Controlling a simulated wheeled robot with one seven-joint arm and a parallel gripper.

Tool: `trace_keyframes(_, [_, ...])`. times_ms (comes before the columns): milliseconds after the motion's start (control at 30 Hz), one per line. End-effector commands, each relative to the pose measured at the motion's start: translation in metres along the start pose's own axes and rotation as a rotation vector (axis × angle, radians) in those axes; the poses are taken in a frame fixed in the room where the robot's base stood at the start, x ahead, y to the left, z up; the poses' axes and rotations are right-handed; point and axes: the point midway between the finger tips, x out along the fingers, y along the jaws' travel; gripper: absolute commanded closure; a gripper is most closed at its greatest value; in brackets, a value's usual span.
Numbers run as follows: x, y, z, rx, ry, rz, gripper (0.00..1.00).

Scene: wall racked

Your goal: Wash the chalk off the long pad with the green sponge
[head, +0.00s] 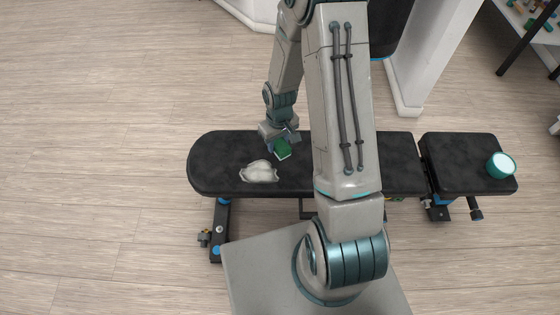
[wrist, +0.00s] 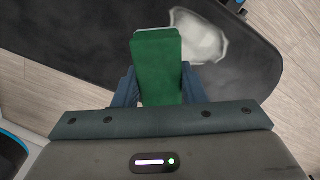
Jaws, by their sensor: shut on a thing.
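My gripper (head: 279,144) is shut on the green sponge (head: 283,150), at or just above the long black pad (head: 222,160); I cannot tell whether the sponge touches it. In the wrist view the sponge (wrist: 158,72) stands out between the jaws of my gripper (wrist: 157,85), with a pale strip at its far edge. A white chalk patch (head: 259,172) lies on the long pad, left of and nearer than the sponge. In the wrist view the chalk (wrist: 203,35) is beyond and right of the sponge. My arm hides part of the long pad's middle.
A shorter black pad (head: 455,155) adjoins the bench on the right, with a teal and white round container (head: 501,165) on it. A white post (head: 435,60) stands behind the bench. A rack with small items (head: 535,18) is at the far right. The floor at left is clear.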

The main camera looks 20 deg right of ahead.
Motion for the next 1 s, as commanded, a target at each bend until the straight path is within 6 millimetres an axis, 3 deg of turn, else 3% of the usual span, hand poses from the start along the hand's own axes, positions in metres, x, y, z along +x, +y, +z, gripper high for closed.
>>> trace_keyframes(33, [0.017, 0.000, 0.001, -0.029, 0.004, 0.002, 0.80])
trace_keyframes(100, [0.022, 0.000, 0.003, -0.070, 0.002, 0.005, 0.80])
trace_keyframes(667, [0.035, -0.001, 0.015, -0.237, -0.009, 0.026, 0.80])
trace_keyframes(1000, [0.062, 0.001, 0.015, -0.233, -0.010, 0.025, 0.80])
